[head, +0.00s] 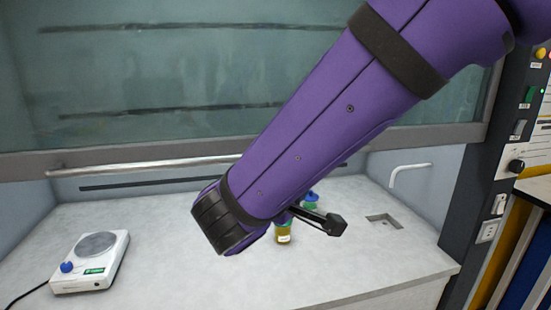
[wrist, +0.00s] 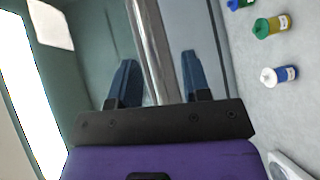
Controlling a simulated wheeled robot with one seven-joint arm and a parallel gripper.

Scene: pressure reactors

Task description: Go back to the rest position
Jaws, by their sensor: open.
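My gripper (wrist: 159,60) shows in the wrist view with its two blue fingers spread wide apart and nothing between them. A metal bar (wrist: 152,45) runs behind the gap between the fingers; I cannot tell how far behind. In the head view my purple arm reaches from the upper right down to the middle of the picture, over the bench of the fume hood. It hides my gripper's fingers there. No thing is held.
In the head view, a hot plate (head: 97,260) stands left on the worktop (head: 180,270), and a yellowish jar (head: 283,237) is partly behind my arm. The sash bar (head: 140,166) crosses the hood.

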